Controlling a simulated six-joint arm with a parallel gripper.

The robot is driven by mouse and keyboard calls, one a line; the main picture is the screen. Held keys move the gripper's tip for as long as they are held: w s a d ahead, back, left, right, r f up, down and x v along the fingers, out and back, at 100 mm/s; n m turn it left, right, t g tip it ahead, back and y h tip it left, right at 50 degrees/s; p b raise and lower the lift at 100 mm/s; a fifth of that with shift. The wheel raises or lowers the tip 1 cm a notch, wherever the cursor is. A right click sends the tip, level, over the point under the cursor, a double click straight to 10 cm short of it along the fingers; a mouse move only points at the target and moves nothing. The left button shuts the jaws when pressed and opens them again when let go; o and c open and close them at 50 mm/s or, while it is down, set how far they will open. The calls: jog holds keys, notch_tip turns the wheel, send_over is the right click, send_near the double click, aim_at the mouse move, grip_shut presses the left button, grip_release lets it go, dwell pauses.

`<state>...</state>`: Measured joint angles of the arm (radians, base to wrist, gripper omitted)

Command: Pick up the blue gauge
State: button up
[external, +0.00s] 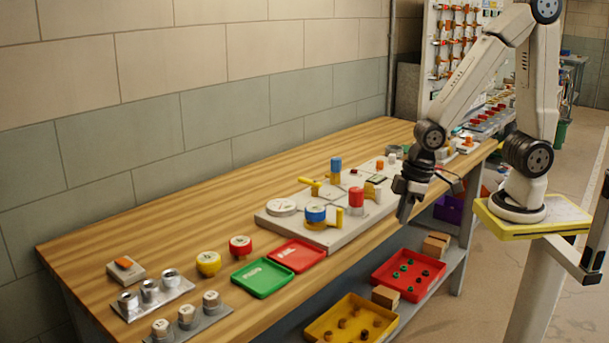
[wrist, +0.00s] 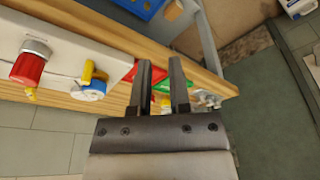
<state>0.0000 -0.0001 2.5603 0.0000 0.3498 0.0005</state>
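The blue gauge (external: 316,213), round with a pale face, sits at the front of a grey plate (external: 350,232) on the bench, beside a yellow handle. In the wrist view what looks like the same blue gauge (wrist: 92,90) is left of my fingers, next to the yellow handle (wrist: 93,72). My gripper (external: 404,210) hangs near the front edge of the bench, to the right of the blue gauge and apart from it. In the wrist view my gripper (wrist: 162,75) has its two fingers apart with no object held between them.
A red knob (external: 356,198) and a blue-topped post (external: 335,167) stand on the same plate. A yellow gauge (external: 208,263), a red gauge (external: 240,246), a green tray (external: 262,278) and a red tray (external: 296,255) are left of it. Bins (external: 408,275) sit on the lower shelf.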

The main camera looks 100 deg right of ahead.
jog(key=o, duration=0.9)
jog(key=n+g, duration=0.1)
jog(key=n, duration=0.6)
send_over(317, 207)
jog(key=shift+s+d+f+y, duration=0.1)
jog(key=shift+s+d+y, duration=0.1)
jog(key=shift+s+y, duration=0.15)
jog(key=shift+w+a+f, duration=0.1)
jog(key=shift+f, duration=0.55)
jog(key=shift+w+a+f, duration=0.1)
jog(key=shift+f, duration=0.55)
